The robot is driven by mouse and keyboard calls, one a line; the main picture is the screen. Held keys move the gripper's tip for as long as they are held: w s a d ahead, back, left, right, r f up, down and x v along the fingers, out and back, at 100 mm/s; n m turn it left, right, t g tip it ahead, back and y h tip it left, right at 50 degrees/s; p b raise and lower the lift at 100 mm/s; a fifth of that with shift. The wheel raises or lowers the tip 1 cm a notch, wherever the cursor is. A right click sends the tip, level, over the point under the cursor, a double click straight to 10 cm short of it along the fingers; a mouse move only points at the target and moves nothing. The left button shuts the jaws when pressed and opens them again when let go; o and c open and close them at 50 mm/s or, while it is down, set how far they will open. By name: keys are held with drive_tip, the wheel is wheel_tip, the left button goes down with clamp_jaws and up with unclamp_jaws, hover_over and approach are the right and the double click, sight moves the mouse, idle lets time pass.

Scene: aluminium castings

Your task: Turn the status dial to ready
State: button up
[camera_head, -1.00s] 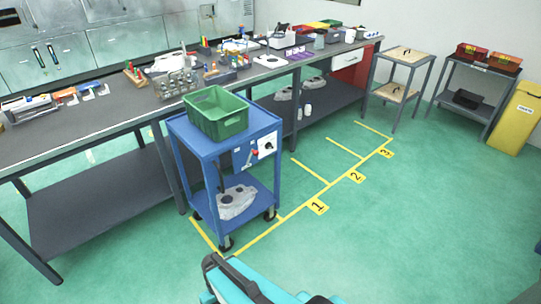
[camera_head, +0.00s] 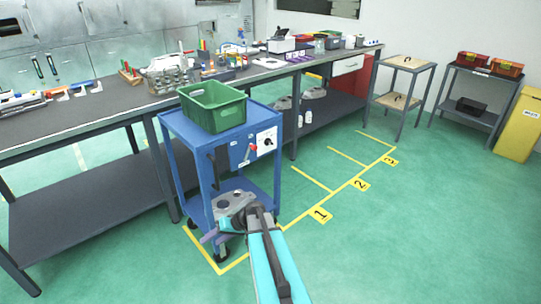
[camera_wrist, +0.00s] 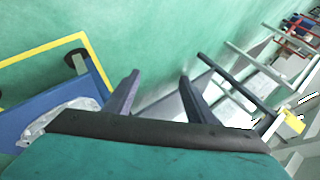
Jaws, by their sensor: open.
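The status dial (camera_head: 266,143) is a dark knob on a white plate (camera_head: 261,147) on the side of the blue cart (camera_head: 175,123). Its markings are too small to read. A red-handled switch (camera_head: 251,150) sits on a panel just left of it. My gripper (camera_head: 212,239) is in front of the cart, below and left of the dial and apart from it. In the wrist view my gripper (camera_wrist: 156,85) is open with nothing between its fingers, and the dial does not show there.
A green bin (camera_head: 213,112) stands on the cart's top. A grey casting (camera_head: 232,200) lies on its lower shelf, partly behind my arm. A long workbench (camera_head: 95,112) stands behind the cart. The green floor to the right, with yellow lines, is clear.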

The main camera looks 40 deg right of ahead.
drive_tip(key=w+d+r+t+h+b, duration=0.1)
drive_tip(key=w+d+r+t+b, duration=0.1)
drive_tip(key=d, duration=0.3)
drive_tip(key=w+d+r+t+b, duration=0.1)
drive_tip(key=w+d+b, duration=0.1)
drive_tip(key=d, duration=0.4)
drive_tip(key=m+t+h+b, duration=0.3)
drive_tip(key=t+h+b, duration=0.4)
drive_tip(key=b, duration=0.6)
approach(271, 143)
drive_tip(key=shift+t+y, duration=0.4)
drive_tip(key=shift+t, duration=0.3)
drive_tip(key=s, duration=0.2)
drive_tip(key=s+f, duration=0.1)
drive_tip(key=s, duration=0.2)
drive_tip(key=shift+d, duration=0.2)
drive_tip(key=shift+f, duration=0.1)
drive_tip(key=w, duration=0.4)
drive_tip(key=w+b, duration=0.1)
drive_tip(key=w, duration=0.4)
drive_tip(key=w+d+b, duration=0.1)
drive_tip(key=w, duration=0.3)
drive_tip(key=shift+w, duration=0.4)
drive_tip(key=shift+c, duration=0.3)
